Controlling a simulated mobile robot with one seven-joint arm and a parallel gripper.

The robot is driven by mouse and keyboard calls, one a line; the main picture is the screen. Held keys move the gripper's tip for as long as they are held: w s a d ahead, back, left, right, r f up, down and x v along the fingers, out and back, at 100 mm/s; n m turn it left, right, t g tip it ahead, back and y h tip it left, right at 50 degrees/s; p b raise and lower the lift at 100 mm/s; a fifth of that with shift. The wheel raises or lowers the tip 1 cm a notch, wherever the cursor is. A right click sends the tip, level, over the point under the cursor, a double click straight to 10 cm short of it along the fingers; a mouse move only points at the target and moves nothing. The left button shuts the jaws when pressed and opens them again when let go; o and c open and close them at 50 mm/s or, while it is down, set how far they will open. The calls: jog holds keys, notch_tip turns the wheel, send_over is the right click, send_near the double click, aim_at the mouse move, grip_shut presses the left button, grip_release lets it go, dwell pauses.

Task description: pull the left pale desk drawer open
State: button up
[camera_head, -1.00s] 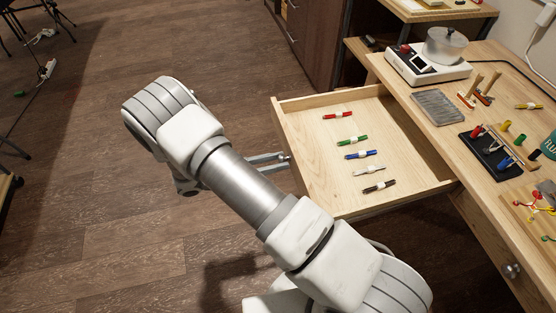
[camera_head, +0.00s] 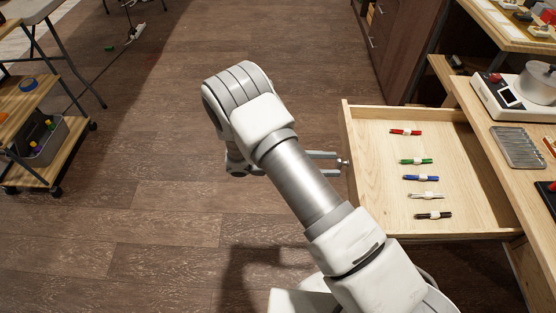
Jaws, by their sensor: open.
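The left pale desk drawer (camera_head: 379,191) stands far out from the desk, to the right of my arm. Its open top shows several bundled pens or wires inside: red, green, blue, white and black. A small round metal knob (camera_head: 344,162) is on its front. My gripper (camera_head: 338,163) points right at the drawer front, with its two fingers apart and their tips close to the knob. I cannot tell whether the fingers touch it. My arm hides part of the gripper and the near corner of the drawer front.
The pale desk (camera_head: 493,125) carries a white scale (camera_head: 498,100) and a grey tray (camera_head: 518,147). A dark cabinet (camera_head: 405,45) stands behind the drawer. A wheeled shelf cart (camera_head: 40,165) is at the left. The wood floor (camera_head: 150,170) left of my arm is clear.

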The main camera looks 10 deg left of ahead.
jog(key=s+a+p, duration=0.1)
jog(key=a, duration=1.4)
jog(key=shift+s+a, duration=0.15)
jog(key=shift+a, duration=0.25)
jog(key=d+r+m+g+y, duration=0.2)
jog(key=d+r+m+y, duration=0.4)
jog(key=r, duration=0.4)
jog(key=d+r+m+g+y, duration=0.2)
jog(key=d+r+m+y, duration=0.25)
jog(key=d+r, duration=0.45)
jog(key=s+d+r+m+t+y, duration=0.4)
jog(key=s+r+m, duration=0.1)
jog(key=s, duration=0.3)
jog(key=s+d+r+m+t+y, duration=0.35)
jog(key=s+r+m+t, duration=0.2)
jog(key=s, duration=0.25)
notch_tip(320, 180, up, 19)
jog(key=g+p, duration=0.1)
jog(key=p, duration=1.8)
jog(key=shift+w+a, duration=0.15)
jog(key=shift+w, duration=0.1)
